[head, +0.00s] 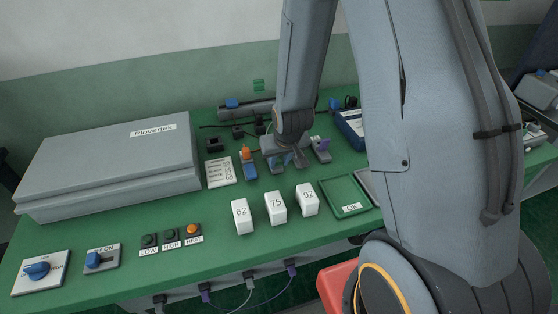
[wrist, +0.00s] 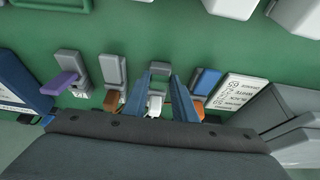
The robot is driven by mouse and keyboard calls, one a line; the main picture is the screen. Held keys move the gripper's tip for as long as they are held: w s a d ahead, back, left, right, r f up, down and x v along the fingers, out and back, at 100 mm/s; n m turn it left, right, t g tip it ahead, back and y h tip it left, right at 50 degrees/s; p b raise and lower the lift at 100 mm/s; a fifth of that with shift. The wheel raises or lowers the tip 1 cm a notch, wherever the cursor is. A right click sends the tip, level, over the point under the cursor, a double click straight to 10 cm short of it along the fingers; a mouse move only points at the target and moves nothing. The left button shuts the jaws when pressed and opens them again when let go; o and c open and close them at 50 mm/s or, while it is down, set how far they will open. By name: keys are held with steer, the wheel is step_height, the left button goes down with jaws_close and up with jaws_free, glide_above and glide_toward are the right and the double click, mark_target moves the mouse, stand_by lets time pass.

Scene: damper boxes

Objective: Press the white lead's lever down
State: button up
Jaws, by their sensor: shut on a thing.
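The white lever (wrist: 155,104) shows in the wrist view, on a grey block (wrist: 160,70) in a row of similar levers. My gripper (wrist: 160,78) has its two blue fingers on either side of this lever and block, shut on the white lever. How firmly each finger touches it is hard to see. In the head view my gripper (head: 284,160) is low over the back of the green bench, and the white lever is hidden behind it. The lever's tilt is not clear.
A brown lever (wrist: 112,101) and a purple lever (wrist: 60,83) stand to the left in the wrist view. An orange lever (wrist: 196,110) by a blue block (wrist: 206,81) and a printed card (wrist: 238,92) are to the right. White numbered blocks (head: 275,207) stand in front.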

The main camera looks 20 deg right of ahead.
mark_target(278, 169)
steer(key=shift+s+f+t+b, duration=0.3)
steer(key=shift+f+t+b, duration=0.2)
steer(key=shift+t+b, duration=0.45)
steer(key=shift+s+f+t+b, duration=0.3)
steer(key=shift+f+t+b, duration=0.25)
steer(key=shift+b, duration=0.65)
steer(key=shift+s+f+t, duration=0.2)
steer(key=shift+f+t, duration=0.05)
steer(key=shift+t, duration=0.45)
steer(key=shift+f+t+p, duration=0.2)
steer(key=shift+t+p, duration=0.1)
steer(key=shift+t, duration=0.1)
steer(key=shift+f+t, duration=0.1)
steer(key=shift+t, duration=0.2)
steer(key=o, duration=1)
steer(key=shift+o, duration=0.2)
steer(key=shift+s+p, duration=0.1)
steer(key=shift+p, duration=0.2)
steer(key=p+v, duration=0.7)
steer(key=p, duration=0.2)
steer(key=shift+s+r, duration=0.2)
steer(key=shift+r, duration=0.05)
